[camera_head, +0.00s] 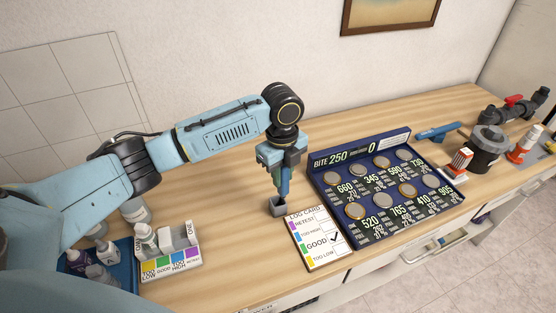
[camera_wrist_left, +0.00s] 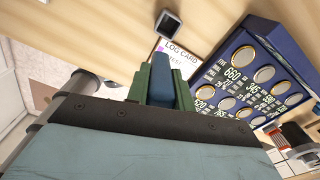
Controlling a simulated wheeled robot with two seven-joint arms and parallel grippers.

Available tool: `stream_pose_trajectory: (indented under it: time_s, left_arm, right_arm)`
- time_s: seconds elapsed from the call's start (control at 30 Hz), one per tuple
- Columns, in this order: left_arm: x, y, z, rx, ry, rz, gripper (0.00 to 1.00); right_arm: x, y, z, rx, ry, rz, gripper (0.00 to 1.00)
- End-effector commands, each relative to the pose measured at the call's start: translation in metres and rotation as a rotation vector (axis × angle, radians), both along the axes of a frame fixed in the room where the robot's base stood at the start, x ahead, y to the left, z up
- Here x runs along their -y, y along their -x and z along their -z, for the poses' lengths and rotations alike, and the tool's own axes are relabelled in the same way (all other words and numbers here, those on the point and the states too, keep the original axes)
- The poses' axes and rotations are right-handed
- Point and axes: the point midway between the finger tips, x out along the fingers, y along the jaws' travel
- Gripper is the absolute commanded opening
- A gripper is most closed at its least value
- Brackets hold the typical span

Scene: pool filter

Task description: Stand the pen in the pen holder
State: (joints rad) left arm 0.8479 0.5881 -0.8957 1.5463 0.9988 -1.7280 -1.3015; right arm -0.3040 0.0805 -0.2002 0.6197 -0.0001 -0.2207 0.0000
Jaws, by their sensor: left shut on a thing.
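My left gripper (camera_head: 284,168) points down above the wooden counter, shut on the blue pen (camera_head: 284,186). In the left wrist view the pen (camera_wrist_left: 160,66) is between the green fingers of the gripper (camera_wrist_left: 160,88). The pen looks close to upright. My right gripper is not in view.
The log card (camera_head: 326,254) lies beside the holder. A dark blue tray (camera_head: 398,226) of round discs is to its right. A colour-labelled rack (camera_head: 170,265) with a bottle stands left. Pipe fittings (camera_head: 490,139) are at far right. Bare counter (camera_head: 236,215) lies left of the holder.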

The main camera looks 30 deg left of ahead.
Motion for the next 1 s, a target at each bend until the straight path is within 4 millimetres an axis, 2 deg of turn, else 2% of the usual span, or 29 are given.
stream_pose_trajectory:
  time_s: [0.03,0.6,0.8,1.0]
  left_arm:
    - [-0.001,-0.001,-0.002,0.001,0.0,0.069,0.0]
    - [-0.018,-0.017,0.001,0.02,-0.015,0.889,0.0]
    - [-0.021,-0.02,0.003,0.021,-0.019,1.06,0.0]
    - [-0.023,-0.02,0.006,0.021,-0.02,1.113,0.0]
  right_arm:
    - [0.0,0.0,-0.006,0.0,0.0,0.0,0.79]
    - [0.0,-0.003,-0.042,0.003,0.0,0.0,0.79]
    - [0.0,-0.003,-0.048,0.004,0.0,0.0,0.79]
    - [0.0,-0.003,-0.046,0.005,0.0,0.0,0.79]
